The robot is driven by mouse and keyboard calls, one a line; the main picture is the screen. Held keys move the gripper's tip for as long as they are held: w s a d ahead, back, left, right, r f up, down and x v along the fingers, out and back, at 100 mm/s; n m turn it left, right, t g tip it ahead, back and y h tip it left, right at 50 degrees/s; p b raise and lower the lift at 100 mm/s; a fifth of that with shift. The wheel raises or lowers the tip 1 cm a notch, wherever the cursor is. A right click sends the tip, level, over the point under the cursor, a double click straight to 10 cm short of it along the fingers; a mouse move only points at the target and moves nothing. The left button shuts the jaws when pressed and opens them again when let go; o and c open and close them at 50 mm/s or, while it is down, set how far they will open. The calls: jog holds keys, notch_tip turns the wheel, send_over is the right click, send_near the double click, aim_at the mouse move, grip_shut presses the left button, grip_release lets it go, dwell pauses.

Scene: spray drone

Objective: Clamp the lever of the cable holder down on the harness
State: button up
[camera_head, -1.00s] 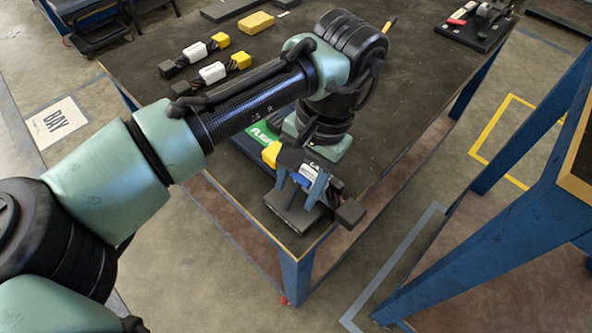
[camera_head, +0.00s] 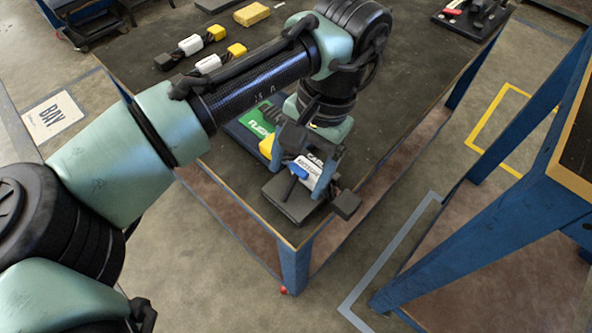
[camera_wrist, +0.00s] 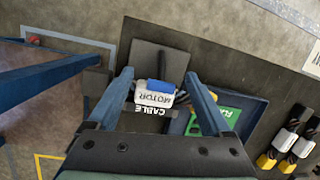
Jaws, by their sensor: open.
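The cable holder (camera_head: 290,203) has a dark flat base at the near corner of the table; its base also shows in the wrist view (camera_wrist: 160,60). A blue part (camera_wrist: 156,86), apparently the lever, lies at the white "MOTOR" label. The harness (camera_head: 346,204) lies across the holder, with a dark block at its right end and a yellow connector (camera_head: 267,146) at the other. My gripper (camera_wrist: 158,73) is open, its two blue-grey fingers on either side of the blue part and label. In the head view my gripper (camera_head: 300,175) partly hides the harness. Contact cannot be told.
A blue tray with a green card (camera_head: 262,121) lies just behind the holder. Two other harnesses (camera_head: 207,64) and a yellow block (camera_head: 252,13) lie farther back left. A black fixture (camera_head: 472,15) stands at the far right. The table's middle is clear.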

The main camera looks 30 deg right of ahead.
jog(key=p+v, duration=0.4)
jog(key=v, duration=0.7)
jog(key=shift+s, duration=0.1)
